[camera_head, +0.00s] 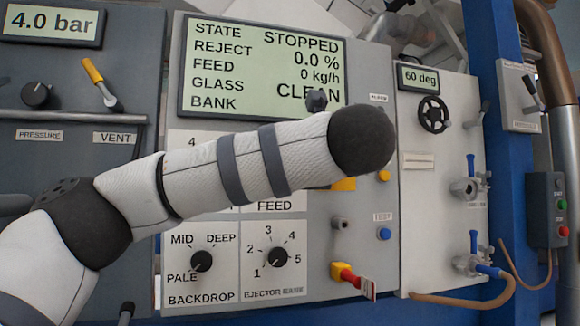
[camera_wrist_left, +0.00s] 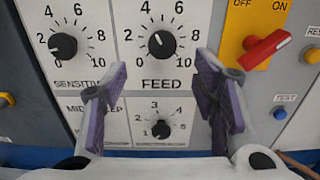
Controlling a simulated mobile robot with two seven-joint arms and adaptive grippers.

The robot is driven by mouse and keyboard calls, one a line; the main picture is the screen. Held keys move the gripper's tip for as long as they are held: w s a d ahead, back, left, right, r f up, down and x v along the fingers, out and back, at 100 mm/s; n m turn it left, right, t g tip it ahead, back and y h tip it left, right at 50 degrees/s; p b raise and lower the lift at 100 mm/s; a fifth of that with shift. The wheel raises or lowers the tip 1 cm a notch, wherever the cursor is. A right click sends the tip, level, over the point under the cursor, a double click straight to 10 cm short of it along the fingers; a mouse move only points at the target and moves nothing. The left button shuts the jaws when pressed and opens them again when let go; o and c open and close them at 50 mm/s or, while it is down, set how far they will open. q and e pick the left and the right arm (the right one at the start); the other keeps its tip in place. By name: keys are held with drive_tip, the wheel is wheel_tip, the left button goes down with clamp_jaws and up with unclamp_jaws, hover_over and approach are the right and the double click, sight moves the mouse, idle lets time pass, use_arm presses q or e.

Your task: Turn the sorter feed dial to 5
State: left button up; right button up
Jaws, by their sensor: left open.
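The feed dial (camera_wrist_left: 161,43) is a black round knob on a white panel in the left wrist view, above the label FEED. Its scale runs from 0 to 10, and its white mark points up and slightly left, near 4. My left gripper (camera_wrist_left: 162,70) is open, with its two purple-padded fingers apart on either side below the dial. Nothing is between the fingers, and they do not appear to touch the knob. In the head view my left arm covers the feed dial and the gripper; only the label FEED (camera_head: 274,206) shows. My right gripper is in no view.
The sensitivity dial (camera_wrist_left: 63,46) is left of the feed dial. The ejector bank dial (camera_wrist_left: 161,129) is below it. A red switch handle (camera_wrist_left: 262,49) on a yellow plate is at right. The display (camera_head: 262,68) reads STOPPED, feed 0 kg/h.

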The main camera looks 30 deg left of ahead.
use_arm(q)
drive_tip(key=p+x, duration=0.1)
drive_tip(key=x, duration=0.7)
drive_tip(key=shift+w, duration=0.2)
drive_tip(key=shift+f, duration=0.1)
drive_tip(key=c, duration=1.2)
drive_tip(key=shift+o, duration=0.2)
drive_tip(key=shift+m+p, duration=2.4)
drive_tip(key=shift+m, duration=0.3)
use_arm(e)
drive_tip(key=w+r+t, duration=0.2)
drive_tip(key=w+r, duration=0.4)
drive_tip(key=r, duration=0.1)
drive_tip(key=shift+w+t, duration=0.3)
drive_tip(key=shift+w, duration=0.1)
